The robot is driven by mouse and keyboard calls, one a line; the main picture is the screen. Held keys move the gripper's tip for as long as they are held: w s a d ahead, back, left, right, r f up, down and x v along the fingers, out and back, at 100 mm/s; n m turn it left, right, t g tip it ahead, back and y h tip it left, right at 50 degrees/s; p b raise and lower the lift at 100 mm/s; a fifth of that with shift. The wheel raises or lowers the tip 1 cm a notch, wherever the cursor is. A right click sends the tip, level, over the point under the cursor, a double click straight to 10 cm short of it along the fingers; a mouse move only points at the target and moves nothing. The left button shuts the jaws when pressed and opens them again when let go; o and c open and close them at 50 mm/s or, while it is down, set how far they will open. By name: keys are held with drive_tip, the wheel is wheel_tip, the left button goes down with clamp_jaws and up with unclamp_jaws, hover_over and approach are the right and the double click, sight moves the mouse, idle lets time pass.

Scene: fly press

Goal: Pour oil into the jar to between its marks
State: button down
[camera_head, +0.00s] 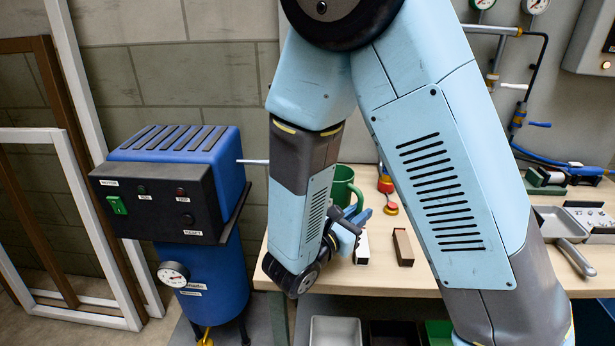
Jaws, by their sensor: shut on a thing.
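A green jug (342,184) with a loop handle stands out behind my forearm, at the left part of the bench. Its lower part is hidden by my wrist. My gripper (359,219), with blue fingers, is at the jug's handle side and appears shut on the handle; the contact itself is partly hidden. I cannot see any oil inside the jug. I cannot make out the jar or its marks; my arm covers much of the bench.
The wooden bench (425,281) bears a red and yellow item (386,184), small blocks (403,247) and a metal tray (562,222) at right. Open bins (335,331) sit below its front edge. A blue compressor (206,281) stands left, beside leaning frames (84,199).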

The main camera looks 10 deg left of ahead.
sight(341, 169)
drive_tip(key=shift+w+a+f, duration=0.1)
drive_tip(key=shift+a+f, duration=0.05)
drive_tip(key=shift+f, duration=0.7)
drive_tip(key=shift+r+n, duration=0.1)
drive_tip(key=shift+n, duration=0.3)
drive_tip(key=shift+w+a+r+n, duration=0.2)
drive_tip(key=shift+w+a+n, duration=0.1)
drive_tip(key=shift+n, duration=0.5)
drive_tip(key=shift+w+a+r+y, duration=0.1)
drive_tip(key=shift+a+r+y, duration=0.05)
drive_tip(key=shift+r+y, duration=0.15)
drive_tip(key=shift+w+a+r+n+p, duration=0.25)
drive_tip(key=shift+r+n, duration=0.25)
drive_tip(key=shift+n, duration=0.3)
drive_tip(key=shift+w+a+r+n+g+p, duration=0.2)
drive_tip(key=shift+w+a+r+n, duration=0.45)
drive_tip(key=shift+r, duration=0.7)
drive_tip(key=shift+w+a+r+n+g+p, duration=0.15)
drive_tip(key=shift+w+a+r+n+g, duration=0.15)
drive_tip(key=shift+r+n, duration=0.85)
drive_tip(key=shift+w+a+r+n+g+p, duration=0.15)
drive_tip(key=shift+w+a+r+n+g, duration=0.25)
drive_tip(key=shift+r, duration=1.15)
drive_tip(key=shift+w+n, duration=0.2)
drive_tip(key=shift+n, duration=0.1)
